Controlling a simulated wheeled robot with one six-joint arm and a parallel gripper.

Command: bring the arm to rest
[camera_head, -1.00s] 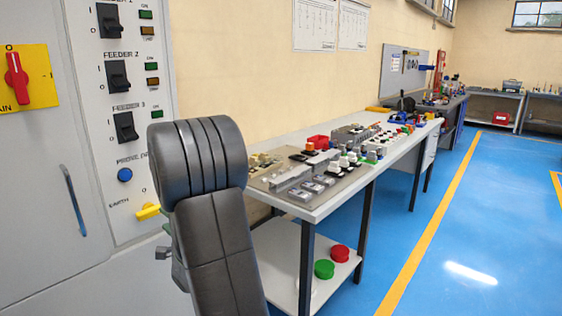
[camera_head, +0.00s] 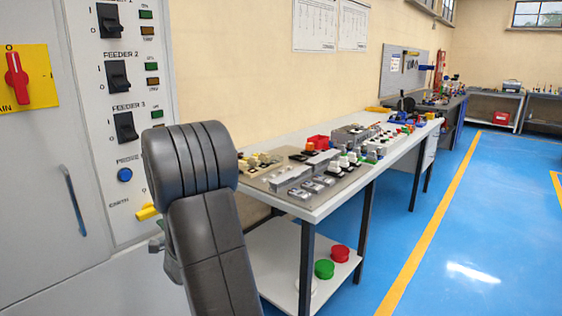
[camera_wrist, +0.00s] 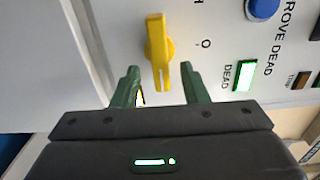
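My gripper (camera_wrist: 158,72) shows in the wrist view with two green fingers spread apart and nothing clamped between them. The lower end of the yellow earth handle (camera_wrist: 158,50) appears between the fingertips, apart from both; I cannot tell the depth between them. In the head view the handle (camera_head: 147,212) shows low on the cabinet panel, partly hidden by my arm. My arm (camera_head: 200,200) stands bent in front of the cabinet, and my gripper is mostly hidden behind it there.
The grey cabinet (camera_head: 30,150) carries a red main switch (camera_head: 16,77), black feeder switches and a blue button (camera_head: 124,174). The DEAD lamp (camera_wrist: 244,76) glows green. A workbench (camera_head: 320,212) with parts stands right of my arm. Blue floor (camera_head: 480,220) is clear at right.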

